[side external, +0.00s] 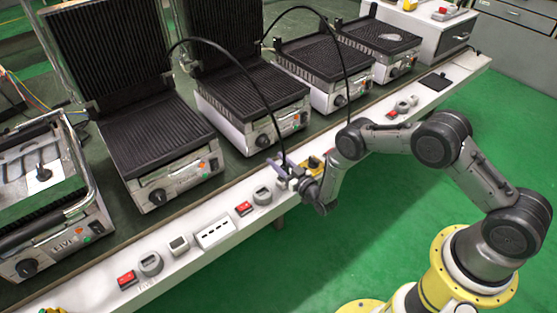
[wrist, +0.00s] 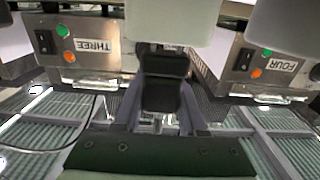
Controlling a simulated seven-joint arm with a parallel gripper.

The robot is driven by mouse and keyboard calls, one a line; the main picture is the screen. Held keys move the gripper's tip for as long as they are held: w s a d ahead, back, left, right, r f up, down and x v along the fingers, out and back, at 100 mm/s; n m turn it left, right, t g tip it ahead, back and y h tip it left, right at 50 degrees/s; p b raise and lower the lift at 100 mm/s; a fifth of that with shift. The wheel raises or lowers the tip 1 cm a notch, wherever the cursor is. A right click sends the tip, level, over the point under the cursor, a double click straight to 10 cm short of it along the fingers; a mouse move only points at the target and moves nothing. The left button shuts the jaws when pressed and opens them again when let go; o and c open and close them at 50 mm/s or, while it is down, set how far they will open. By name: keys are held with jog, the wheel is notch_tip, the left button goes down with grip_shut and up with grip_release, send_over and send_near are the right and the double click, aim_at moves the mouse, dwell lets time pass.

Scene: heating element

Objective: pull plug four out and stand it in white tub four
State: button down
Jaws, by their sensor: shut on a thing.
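My gripper (side external: 286,177) is over the white bench ledge, near its front edge. In the wrist view my gripper (wrist: 162,112) has its fingers on either side of a dark plug (wrist: 165,82) and is shut on it. A black cable (side external: 262,92) arcs from the back of grill FOUR (side external: 155,133) down to my gripper. Whether the plug's lower end is in a socket is hidden. Round grey-white tub-like pieces stand on the ledge, one (side external: 262,196) just left of my gripper and one (side external: 151,264) further left. I cannot read which is tub four.
A white socket strip (side external: 215,232) and red switches (side external: 243,208) sit on the ledge. A yellow and black piece (side external: 315,164) is close beside my gripper. Another cable (side external: 343,65) arcs down behind my arm. Labels THREE (wrist: 93,46) and FOUR (wrist: 284,63) show in the wrist view.

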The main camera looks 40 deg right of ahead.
jog(key=shift+f, duration=1.3)
jog(key=shift+c, duration=1.9)
grip_release()
jog(key=s, duration=1.3)
jog(key=shift+s, duration=0.4)
